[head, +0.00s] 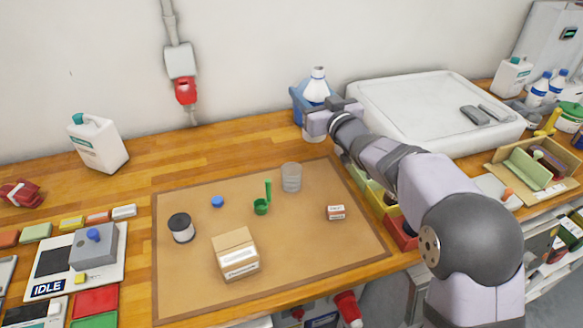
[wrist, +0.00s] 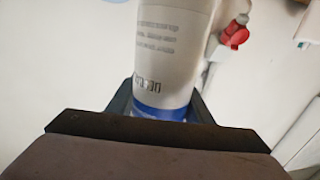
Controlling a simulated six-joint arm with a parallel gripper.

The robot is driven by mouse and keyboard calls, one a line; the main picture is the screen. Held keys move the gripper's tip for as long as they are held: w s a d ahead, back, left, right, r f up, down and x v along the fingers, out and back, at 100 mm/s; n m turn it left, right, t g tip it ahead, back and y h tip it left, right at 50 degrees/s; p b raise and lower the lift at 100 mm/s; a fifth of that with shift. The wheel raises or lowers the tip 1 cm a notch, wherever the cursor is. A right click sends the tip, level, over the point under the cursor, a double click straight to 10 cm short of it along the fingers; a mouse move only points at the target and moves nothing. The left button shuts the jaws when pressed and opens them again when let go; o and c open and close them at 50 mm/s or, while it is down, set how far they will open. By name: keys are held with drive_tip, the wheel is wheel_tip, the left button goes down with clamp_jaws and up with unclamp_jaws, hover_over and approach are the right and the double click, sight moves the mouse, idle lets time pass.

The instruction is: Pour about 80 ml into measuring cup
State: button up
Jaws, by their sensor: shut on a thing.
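The measuring cup (head: 291,177) is a small greyish, see-through cup standing upright on the brown mat, towards its back right. My gripper (head: 318,122) is shut on a white bottle (head: 316,86), which is behind the cup and above and to the right of it in the head view. The bottle looks upright there. The wrist view shows the white bottle (wrist: 172,50) close up, with printed text and a blue band, between the jaws (wrist: 160,108). The bottle's mouth and the liquid level cannot be made out. My gripper hides part of the bottle.
On the mat (head: 330,255) are a green scoop (head: 261,207), a blue cap (head: 217,202), a dark-lidded jar (head: 181,228), a cardboard box (head: 236,254) and a small box (head: 336,212). A blue container (head: 298,104) stands behind my gripper. A white tray (head: 430,110) lies to the right.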

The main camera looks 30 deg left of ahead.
drive_tip(key=w+d+f, duration=0.1)
drive_tip(key=f, duration=0.6)
drive_tip(key=w+d+f, duration=0.1)
drive_tip(key=w+f, duration=0.1)
drive_tip(key=f, duration=0.6)
drive_tip(key=shift+d+g, duration=0.3)
drive_tip(key=shift+d, duration=0.05)
drive_tip(key=shift+f+n, duration=0.2)
drive_tip(key=shift+n, duration=0.1)
